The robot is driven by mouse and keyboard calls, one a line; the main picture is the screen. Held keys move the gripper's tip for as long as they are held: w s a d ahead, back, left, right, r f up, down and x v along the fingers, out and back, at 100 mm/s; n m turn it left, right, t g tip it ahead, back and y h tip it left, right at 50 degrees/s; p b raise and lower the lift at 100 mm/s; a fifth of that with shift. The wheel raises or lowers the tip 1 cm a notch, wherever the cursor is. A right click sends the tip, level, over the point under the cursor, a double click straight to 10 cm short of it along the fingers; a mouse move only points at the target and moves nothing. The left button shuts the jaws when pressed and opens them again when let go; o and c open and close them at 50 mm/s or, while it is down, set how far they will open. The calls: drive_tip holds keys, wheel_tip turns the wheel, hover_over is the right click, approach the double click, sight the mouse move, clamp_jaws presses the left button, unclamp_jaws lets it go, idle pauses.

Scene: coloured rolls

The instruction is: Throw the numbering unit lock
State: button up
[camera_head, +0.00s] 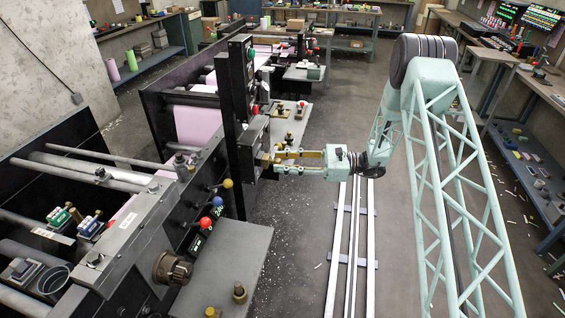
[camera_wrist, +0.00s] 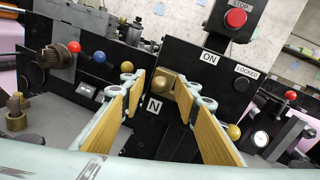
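My gripper (camera_head: 274,161) reaches left to the black machine's side in the head view. In the wrist view, its two yellow-padded fingers (camera_wrist: 160,88) are spread apart and nothing shows held between them. A brass block or knob (camera_wrist: 168,81) on the black panel (camera_wrist: 225,100) shows between the fingertips; I cannot tell whether a finger touches it. The panel carries an "ON" label (camera_wrist: 209,58), a "LOCKED" label (camera_wrist: 246,72) and an "N" label (camera_wrist: 154,106). A brass ball (camera_wrist: 234,132) shows just right of the right finger. The lock's exact position is not clear.
A red stop button (camera_wrist: 236,18) sits above the panel. Red, blue and yellow ball-ended levers (camera_head: 205,222) stick out of the machine nearby. A grey shelf (camera_head: 235,265) with brass fittings lies below. Open floor (camera_head: 300,240) and white rails (camera_head: 352,240) lie right of the machine.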

clamp_jaws()
drive_tip(key=w, duration=0.2)
drive_tip(key=w+d+b, duration=0.1)
drive_tip(key=w, duration=0.2)
drive_tip(key=shift+w+d, duration=0.1)
drive_tip(key=shift+d, duration=0.1)
idle(0.3)
unclamp_jaws()
drive_tip(key=shift+d, duration=0.2)
drive_tip(key=d, duration=1.1)
drive_tip(key=shift+s+d, duration=0.35)
